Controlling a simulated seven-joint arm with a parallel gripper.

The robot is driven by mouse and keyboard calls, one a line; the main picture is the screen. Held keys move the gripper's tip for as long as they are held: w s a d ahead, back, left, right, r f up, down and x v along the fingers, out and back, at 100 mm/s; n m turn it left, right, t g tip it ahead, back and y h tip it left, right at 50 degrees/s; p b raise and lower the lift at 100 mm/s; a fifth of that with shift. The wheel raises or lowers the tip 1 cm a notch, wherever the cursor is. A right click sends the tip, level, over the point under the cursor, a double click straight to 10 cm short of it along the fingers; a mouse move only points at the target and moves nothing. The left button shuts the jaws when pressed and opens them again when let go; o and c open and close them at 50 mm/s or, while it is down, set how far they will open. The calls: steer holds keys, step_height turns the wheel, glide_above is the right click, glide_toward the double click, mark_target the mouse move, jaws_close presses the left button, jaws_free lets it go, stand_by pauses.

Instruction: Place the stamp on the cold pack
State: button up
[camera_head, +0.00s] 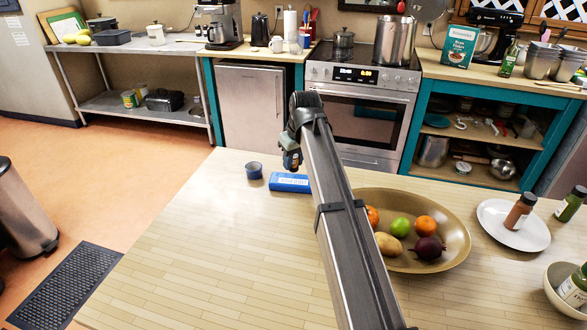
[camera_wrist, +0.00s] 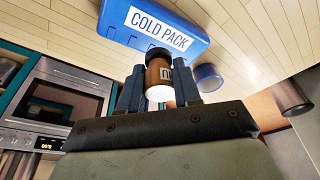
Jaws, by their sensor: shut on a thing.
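The blue cold pack (camera_head: 290,183) lies flat on the wooden table near its far edge, white label up. It also shows at the top of the wrist view (camera_wrist: 117,17). My gripper (camera_head: 291,160) is above the pack's far side. In the wrist view my gripper (camera_wrist: 159,66) is shut on the stamp (camera_wrist: 159,78), a brown cylinder with a dark end and a pale end. The dark end points toward the table and overlaps the pack's edge in the picture. I cannot tell whether it touches the pack. In the head view the stamp is mostly hidden by my gripper.
A small dark blue cup (camera_head: 254,170) stands just left of the pack, also in the wrist view (camera_wrist: 208,78). A wide bowl (camera_head: 456,219) of fruit and vegetables and a white plate (camera_head: 530,240) with a bottle are to the right. The table's left front is clear.

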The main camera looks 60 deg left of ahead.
mark_target(294, 168)
steer(key=shift+f, duration=1.6)
steer(key=shift+f, duration=0.15)
steer(key=o, duration=1.1)
steer(key=v, duration=1.2)
